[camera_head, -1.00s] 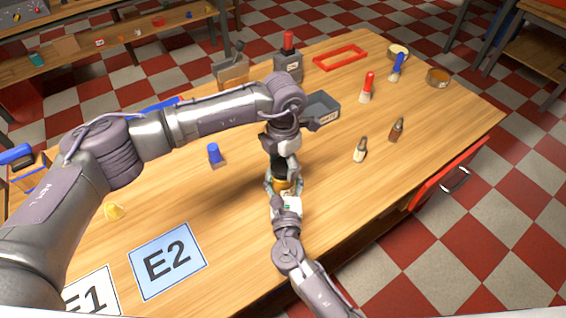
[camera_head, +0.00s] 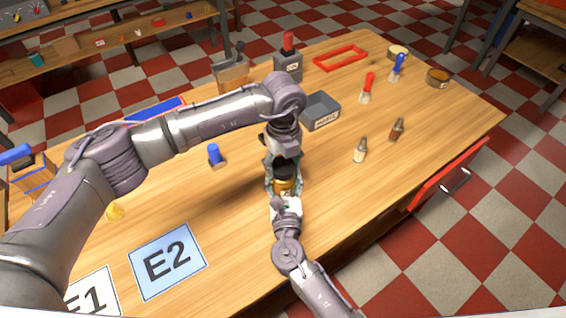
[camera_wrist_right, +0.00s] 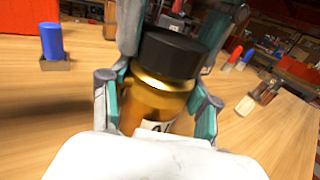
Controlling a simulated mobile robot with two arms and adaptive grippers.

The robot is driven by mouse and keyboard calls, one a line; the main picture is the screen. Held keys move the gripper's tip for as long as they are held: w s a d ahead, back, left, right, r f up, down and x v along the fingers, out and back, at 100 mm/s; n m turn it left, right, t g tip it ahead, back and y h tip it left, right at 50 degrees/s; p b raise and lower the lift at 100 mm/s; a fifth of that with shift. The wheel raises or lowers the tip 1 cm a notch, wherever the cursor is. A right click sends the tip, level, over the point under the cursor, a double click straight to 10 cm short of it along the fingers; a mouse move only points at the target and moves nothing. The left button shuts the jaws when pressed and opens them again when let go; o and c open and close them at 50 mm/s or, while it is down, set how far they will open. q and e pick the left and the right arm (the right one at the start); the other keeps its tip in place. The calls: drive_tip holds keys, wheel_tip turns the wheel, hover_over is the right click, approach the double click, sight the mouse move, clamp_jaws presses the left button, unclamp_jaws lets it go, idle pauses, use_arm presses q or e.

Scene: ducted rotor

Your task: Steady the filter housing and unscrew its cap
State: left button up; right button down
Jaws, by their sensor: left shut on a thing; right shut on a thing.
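The filter housing (camera_wrist_right: 158,98) is an amber-gold jar shape with a partly hidden white label, standing at the table's middle. It also shows in the head view (camera_head: 285,187). Its black cap (camera_wrist_right: 174,52) sits on top. My right gripper (camera_head: 284,194) is shut around the housing's body from the front, with one finger on each side in the wrist view. My left gripper (camera_head: 282,168) comes from above and is shut on the cap, its fingers on either side. I cannot tell how far the cap is turned on its thread.
A grey bin (camera_head: 321,111) stands just behind my left gripper. The E2 card (camera_head: 167,262) lies front left. The table is clear at front right.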

sight(283, 166)
use_arm(q)
drive_tip(key=shift+r, duration=0.2)
drive_tip(key=shift+r, duration=0.9)
drive_tip(key=shift+r, duration=2)
use_arm(e)
drive_tip(key=shift+c, duration=1)
unclamp_jaws()
drive_tip(key=shift+s, duration=0.15)
